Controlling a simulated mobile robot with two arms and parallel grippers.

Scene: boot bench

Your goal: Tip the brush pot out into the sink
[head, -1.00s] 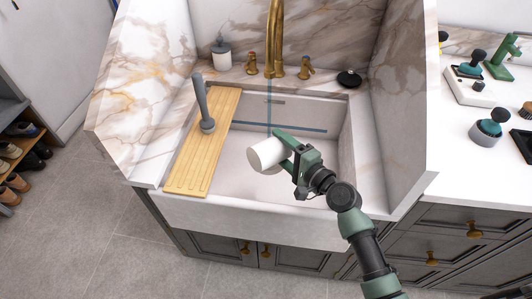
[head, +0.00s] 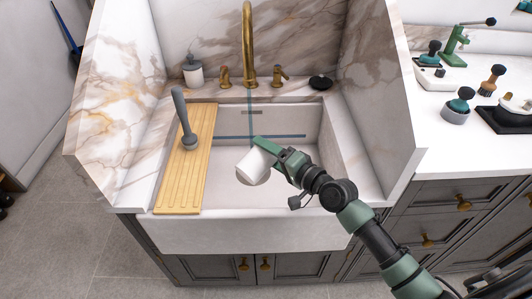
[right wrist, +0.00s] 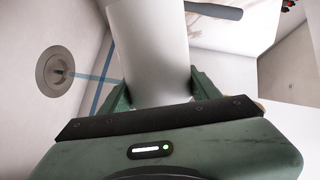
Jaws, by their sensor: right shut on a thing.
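The brush pot is a plain white cylinder (head: 255,166), tilted well over on its side above the basin of the white sink (head: 240,234). My right gripper (head: 270,150) is shut on it from the right. In the right wrist view the white pot (right wrist: 148,45) sits between the green fingers (right wrist: 160,92). The mouth of the pot and anything inside it cannot be made out. The round drain (right wrist: 60,72) shows in the right wrist view, clear of the pot. My left gripper is not in view.
A ribbed wooden board (head: 186,175) lies across the sink's left side, with a grey brush-like tool (head: 184,120) upright on it. A brass tap (head: 248,40) stands behind. Marble panels (head: 375,110) flank the sink. Blue lines cross the basin.

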